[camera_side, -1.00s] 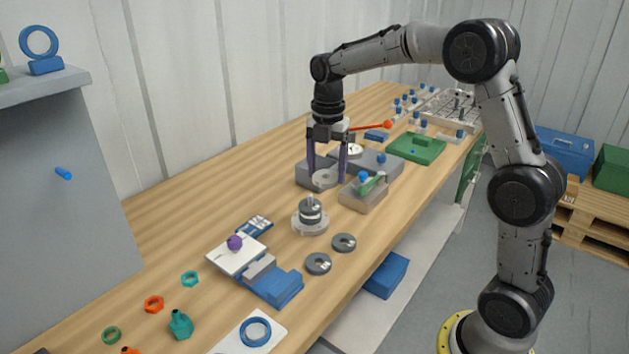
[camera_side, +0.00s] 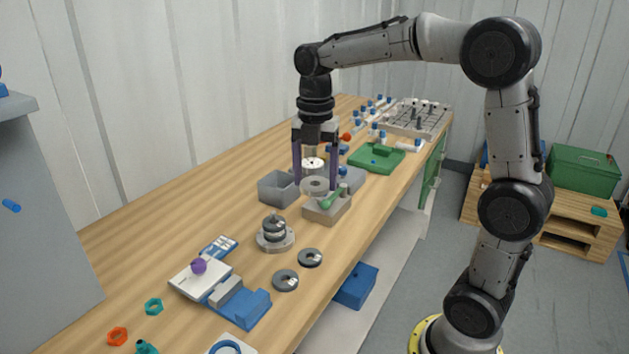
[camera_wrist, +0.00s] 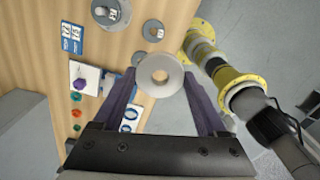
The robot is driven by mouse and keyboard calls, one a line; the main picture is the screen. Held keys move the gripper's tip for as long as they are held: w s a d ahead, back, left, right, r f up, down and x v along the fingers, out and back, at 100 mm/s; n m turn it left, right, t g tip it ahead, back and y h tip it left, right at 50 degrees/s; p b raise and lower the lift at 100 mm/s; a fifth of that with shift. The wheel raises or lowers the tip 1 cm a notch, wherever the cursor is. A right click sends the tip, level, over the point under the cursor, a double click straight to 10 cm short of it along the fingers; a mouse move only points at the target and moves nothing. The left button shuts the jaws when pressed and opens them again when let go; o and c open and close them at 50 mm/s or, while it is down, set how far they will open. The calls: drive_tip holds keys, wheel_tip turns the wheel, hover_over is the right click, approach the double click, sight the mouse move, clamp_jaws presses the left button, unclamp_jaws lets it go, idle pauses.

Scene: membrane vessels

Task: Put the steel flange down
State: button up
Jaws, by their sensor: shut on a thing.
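The flange is held roughly level. In the wrist view the flange (camera_wrist: 172,68) sits between the fingertips of my gripper (camera_wrist: 160,78), with the bench far below it. In the side view it is in front of the grey open bin (camera_side: 278,191) and above or behind a grey-brown block (camera_side: 325,215) with a green-handled thing on it. I cannot tell its exact height.
A stepped round steel piece (camera_side: 275,238) stands nearer on the bench, beside two dark grey rings (camera_side: 285,281). A blue fixture (camera_side: 245,308) and white plate (camera_side: 190,283) lie nearer still. A green tray (camera_side: 377,160) is farther back. Bare wood lies left of the bin.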

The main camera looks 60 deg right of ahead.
sight(307, 185)
drive_tip(key=f, duration=0.1)
drive_tip(key=a+f, duration=0.1)
drive_tip(key=w+f+m, duration=0.1)
drive_tip(key=shift+a, duration=0.25)
drive_tip(key=s+a+f, duration=0.2)
drive_tip(key=a+f, duration=0.4)
drive_tip(key=shift+n, duration=0.5)
drive_tip(key=w+f, duration=0.3)
drive_tip(key=w, duration=0.1)
drive_tip(key=w+f, duration=0.3)
drive_tip(key=w, duration=0.2)
drive_tip(key=w+f, duration=0.2)
drive_tip(key=w, duration=0.2)
drive_tip(key=shift+w+f, duration=0.55)
drive_tip(key=shift+f, duration=0.05)
drive_tip(key=shift+w+f, duration=0.1)
drive_tip(key=shift+f, duration=1.55)
drive_tip(key=shift+f, duration=0.2)
